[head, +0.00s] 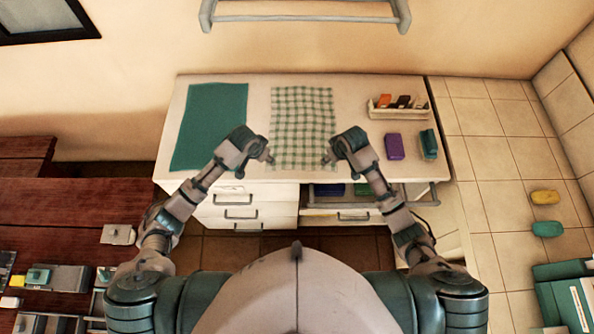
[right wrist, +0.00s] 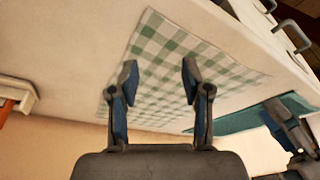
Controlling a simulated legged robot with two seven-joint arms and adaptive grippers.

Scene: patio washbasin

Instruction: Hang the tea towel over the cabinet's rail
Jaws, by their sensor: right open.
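The tea towel, a green-and-white checked cloth (head: 303,115), lies flat on the white cabinet top (head: 355,95); the right wrist view also shows it (right wrist: 175,65). My left gripper (head: 268,157) is at its near left edge; its jaws are too small to judge. My right gripper (head: 328,157) is at its near right edge. In the right wrist view its two fingers (right wrist: 160,85) are apart, with the cloth behind them and nothing gripped. A grey rail (head: 345,207) seems to run along the cabinet's front right, partly hidden by my right arm.
A plain green cloth (head: 212,120) lies left of the towel. A white caddy (head: 398,112), a purple block (head: 394,146) and a green block (head: 428,144) stand at the right. Another rail (head: 305,18) is on the wall. Drawers (head: 240,212) are below the top.

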